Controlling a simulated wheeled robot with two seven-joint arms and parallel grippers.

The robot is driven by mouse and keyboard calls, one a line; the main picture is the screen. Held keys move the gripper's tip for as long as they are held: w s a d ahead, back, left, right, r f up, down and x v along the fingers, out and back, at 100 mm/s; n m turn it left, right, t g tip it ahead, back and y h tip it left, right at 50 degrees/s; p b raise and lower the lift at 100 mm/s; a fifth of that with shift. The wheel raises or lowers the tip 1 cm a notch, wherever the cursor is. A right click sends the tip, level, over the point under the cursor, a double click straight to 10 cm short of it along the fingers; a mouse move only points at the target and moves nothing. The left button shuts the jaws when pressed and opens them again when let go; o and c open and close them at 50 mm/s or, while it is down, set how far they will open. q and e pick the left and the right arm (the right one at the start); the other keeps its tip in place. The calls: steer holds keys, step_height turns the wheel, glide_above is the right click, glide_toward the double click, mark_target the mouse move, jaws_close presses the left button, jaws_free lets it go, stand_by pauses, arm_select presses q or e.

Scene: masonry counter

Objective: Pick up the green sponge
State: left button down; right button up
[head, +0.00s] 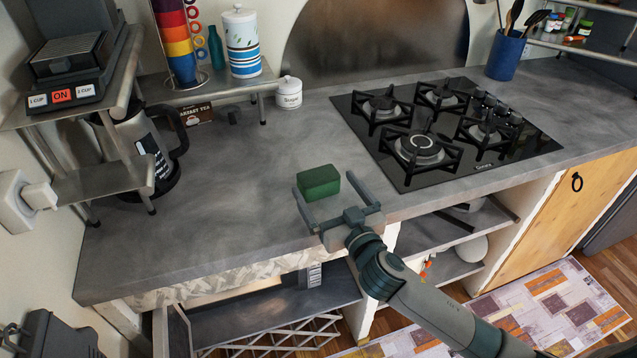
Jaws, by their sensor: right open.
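The green sponge (318,183) is a small dark green block lying on the grey masonry counter (240,215), near its front edge and left of the stove. My right gripper (325,190) comes in from the lower right. It is open, and its two fingers point toward the back of the counter. In the picture the sponge shows between the fingertips. I cannot tell whether the fingers are level with the sponge or above it, and I see no clear contact.
A black gas stove (445,130) is right of the sponge. A white sugar jar (288,93) stands behind it. A kettle (150,155) and metal shelves (105,180) are at left. A blue utensil pot (505,55) is at back right. The counter left of the sponge is clear.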

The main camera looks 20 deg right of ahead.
mark_target(323, 183)
steer(key=shift+w+a, duration=0.15)
steer(key=shift+w, duration=1.15)
steer(key=shift+w+a, duration=0.15)
steer(key=shift+w, duration=1.15)
steer(key=shift+c, duration=0.3)
steer(key=c, duration=1)
